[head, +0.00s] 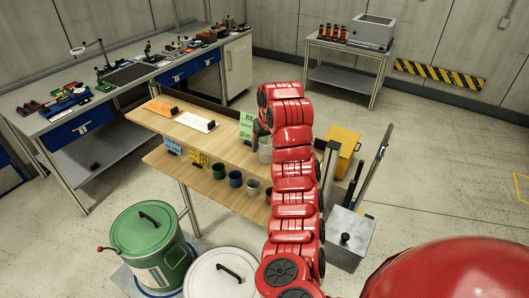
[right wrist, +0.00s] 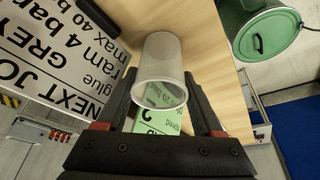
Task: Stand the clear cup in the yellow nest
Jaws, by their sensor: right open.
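The clear cup (right wrist: 160,62) shows in the right wrist view, between the two spread fingers of my right gripper (right wrist: 165,92). The fingers stand on either side of it, and I cannot tell whether either touches. In the head view the cup (head: 265,150) is a pale shape at the wooden stand, partly hidden by my red right arm. My right gripper (head: 259,130) shows there as dark fingers just above it. I cannot make out a yellow nest in either view. My left gripper is not in view.
The wooden stand (head: 226,150) holds a green card (head: 246,126) and, on its lower shelf, several cups including a blue one (head: 235,179). A green lidded drum (head: 148,243) and a white lidded drum (head: 218,277) stand in front. A yellow box (head: 343,150) is to the right.

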